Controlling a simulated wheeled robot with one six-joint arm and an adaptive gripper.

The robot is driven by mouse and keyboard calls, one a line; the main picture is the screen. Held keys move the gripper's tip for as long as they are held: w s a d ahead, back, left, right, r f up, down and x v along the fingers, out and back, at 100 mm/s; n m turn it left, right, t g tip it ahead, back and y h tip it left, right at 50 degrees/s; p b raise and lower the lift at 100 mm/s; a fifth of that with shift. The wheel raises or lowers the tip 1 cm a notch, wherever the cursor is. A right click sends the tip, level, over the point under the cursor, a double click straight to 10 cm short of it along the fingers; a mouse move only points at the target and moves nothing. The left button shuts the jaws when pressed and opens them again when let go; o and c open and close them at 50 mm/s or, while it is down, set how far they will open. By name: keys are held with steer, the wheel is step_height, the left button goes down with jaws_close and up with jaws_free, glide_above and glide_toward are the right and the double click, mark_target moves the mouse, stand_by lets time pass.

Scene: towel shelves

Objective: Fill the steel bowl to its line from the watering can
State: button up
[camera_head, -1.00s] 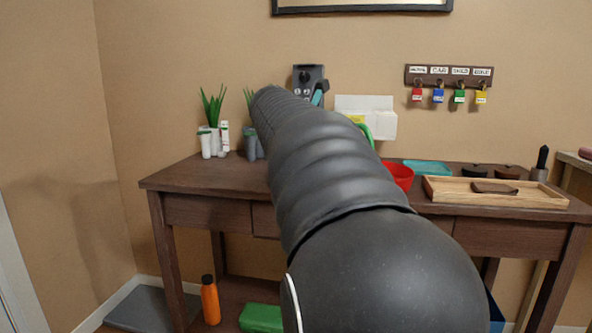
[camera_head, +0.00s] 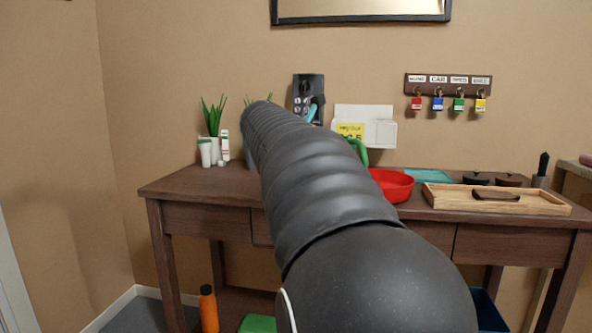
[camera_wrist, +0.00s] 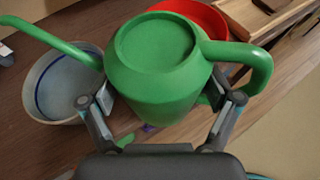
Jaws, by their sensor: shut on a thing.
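The green watering can (camera_wrist: 165,62) is gripped in the wrist view, with its body between the two fingers of my gripper (camera_wrist: 165,100). Its spout points to the upper left and its handle is on the right. The steel bowl (camera_wrist: 38,99) stands on the table at left, under and beside the spout, with a blue line around its inside. I cannot tell how much water is in it, and no stream shows. In the head view my arm hides the bowl, my gripper and most of the can; only a green piece, likely the can's handle (camera_head: 360,150), shows.
A red bowl (camera_head: 407,187) is close to the can on the right. A wooden tray (camera_head: 440,203) and a teal tray (camera_head: 427,176) lie farther right. White pots with a plant (camera_head: 212,145) stand at the table's left end. A wall rack with padlocks (camera_head: 448,81) hangs behind.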

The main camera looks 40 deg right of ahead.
steer(key=a+f+m+g, duration=0.1)
steer(key=a+f+b, duration=0.1)
steer(key=shift+w+a+f+m+g, duration=0.25)
steer(key=shift+w+a+m+g, duration=0.05)
steer(key=shift+w+m+g, duration=0.1)
steer(key=shift+a+f+m+g, duration=0.1)
steer(key=shift+a+m+g, duration=0.2)
steer(key=shift+a, duration=0.1)
steer(key=r+n+g+p, duration=0.1)
steer(key=p, duration=0.1)
steer(key=r+n+g+p, duration=0.1)
steer(key=n+p, duration=0.1)
steer(key=p, duration=0.1)
steer(key=shift+w+r+g+y+p, duration=0.2)
steer(key=shift+r+g+y+p, duration=0.15)
steer(key=shift+g+y, duration=0.05)
steer(key=shift+d+r, duration=0.1)
steer(key=shift+r, duration=0.05)
stand_by(0.7)
